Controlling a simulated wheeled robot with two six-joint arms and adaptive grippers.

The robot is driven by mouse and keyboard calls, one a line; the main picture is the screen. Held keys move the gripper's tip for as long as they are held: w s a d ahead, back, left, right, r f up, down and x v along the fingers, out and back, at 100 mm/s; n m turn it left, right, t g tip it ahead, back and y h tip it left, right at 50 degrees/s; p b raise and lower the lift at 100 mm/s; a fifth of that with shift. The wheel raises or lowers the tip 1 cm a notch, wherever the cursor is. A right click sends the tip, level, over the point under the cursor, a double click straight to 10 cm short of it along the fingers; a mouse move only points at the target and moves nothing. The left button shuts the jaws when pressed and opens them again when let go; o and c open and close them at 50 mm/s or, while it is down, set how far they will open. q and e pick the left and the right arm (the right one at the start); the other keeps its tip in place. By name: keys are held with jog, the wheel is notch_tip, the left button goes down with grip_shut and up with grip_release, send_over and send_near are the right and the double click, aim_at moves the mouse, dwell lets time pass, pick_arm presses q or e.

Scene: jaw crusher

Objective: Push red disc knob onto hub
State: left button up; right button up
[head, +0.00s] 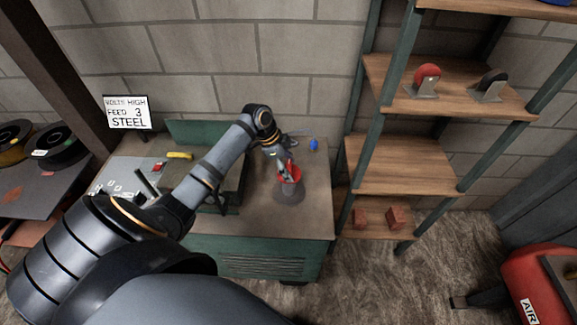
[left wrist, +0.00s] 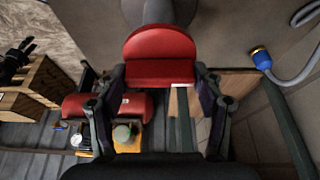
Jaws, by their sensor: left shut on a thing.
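The red disc knob (head: 291,174) is held by my left gripper (head: 288,167) over the right part of the bench. In the left wrist view the knob (left wrist: 160,47) shows its red face between the two fingers of my left gripper (left wrist: 160,75), which are shut on it. A grey cone-shaped hub (head: 289,193) stands on the bench just below the knob. The grey shape behind the knob in the left wrist view (left wrist: 160,12) looks like this hub. I cannot tell whether knob and hub touch.
The green bench (head: 260,258) carries a dark machine, a yellow item (head: 180,155) and a blue fitting (head: 314,144). A wooden shelf rack (head: 400,165) stands close on the right. A red air tank (head: 527,285) is at the lower right.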

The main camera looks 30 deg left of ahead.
pick_arm(q)
jog(key=shift+f, duration=0.25)
jog(key=o, duration=1.2)
jog(key=shift+r, duration=0.15)
jog(key=v, duration=1.1)
jog(key=shift+s+a+r, duration=0.1)
jog(key=shift+a+r, duration=0.05)
jog(key=shift+r, duration=0.2)
